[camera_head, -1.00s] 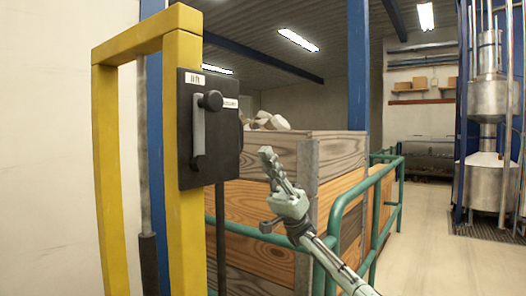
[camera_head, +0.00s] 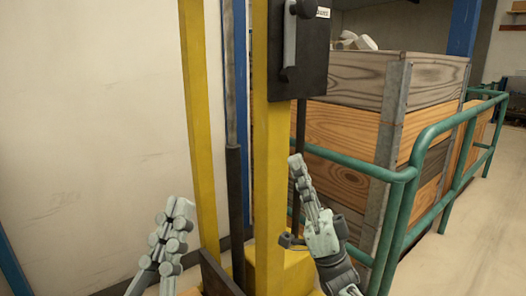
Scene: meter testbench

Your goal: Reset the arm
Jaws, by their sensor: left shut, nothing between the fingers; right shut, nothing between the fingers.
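My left gripper (camera_head: 176,216) is at the lower left, in front of the pale wall and left of the yellow frame. It points up, shut and empty. My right gripper (camera_head: 298,168) is right of the yellow post, below the black lift box (camera_head: 299,50). It is shut and empty, its fingers pointing up and left. It appears in front of the green railing; I cannot tell whether it touches anything.
The yellow frame (camera_head: 268,170) stands upright in the middle. A green railing (camera_head: 405,180) runs along the right, before a wooden crate (camera_head: 345,125) with pale lumps on top. A pale wall (camera_head: 90,110) fills the left. Open floor (camera_head: 480,240) lies at the right.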

